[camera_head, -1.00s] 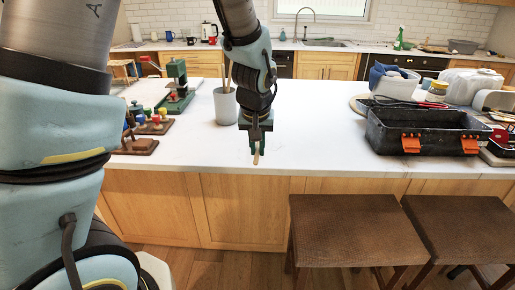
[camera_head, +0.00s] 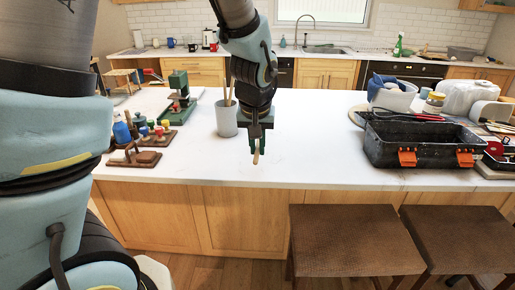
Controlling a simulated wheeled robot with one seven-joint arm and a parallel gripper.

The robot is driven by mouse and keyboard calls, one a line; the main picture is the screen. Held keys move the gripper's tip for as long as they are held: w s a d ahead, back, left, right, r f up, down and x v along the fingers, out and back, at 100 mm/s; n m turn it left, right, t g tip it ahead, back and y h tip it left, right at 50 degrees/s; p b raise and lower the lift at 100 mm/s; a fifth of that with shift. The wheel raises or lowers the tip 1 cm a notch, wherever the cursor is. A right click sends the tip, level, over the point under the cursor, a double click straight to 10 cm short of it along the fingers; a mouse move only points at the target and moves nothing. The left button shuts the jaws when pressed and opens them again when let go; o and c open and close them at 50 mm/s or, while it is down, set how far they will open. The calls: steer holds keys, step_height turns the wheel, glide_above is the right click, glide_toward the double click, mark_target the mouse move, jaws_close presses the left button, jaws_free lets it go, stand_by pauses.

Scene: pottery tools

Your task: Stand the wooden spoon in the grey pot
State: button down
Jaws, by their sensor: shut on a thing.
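The grey pot (camera_head: 226,121) stands upright on the white counter, with thin wooden handles (camera_head: 229,92) sticking out of its top. My gripper (camera_head: 257,146) points down just to the right of the pot and nearer the counter's front edge. It is shut on a pale wooden piece, which I take to be the wooden spoon (camera_head: 256,158). Only a short end of it shows below the jaws; the rest is hidden by my gripper and wrist. The gap between this end and the counter is hard to judge.
A green press (camera_head: 178,97) and wooden blocks with coloured knobs (camera_head: 150,135) stand left of the pot. A black toolbox (camera_head: 421,143) with orange latches is at the right. The counter between pot and toolbox is clear. Brown stools (camera_head: 355,240) stand in front.

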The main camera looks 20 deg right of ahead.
steer(key=shift+v, duration=2.45)
steer(key=shift+w, duration=0.1)
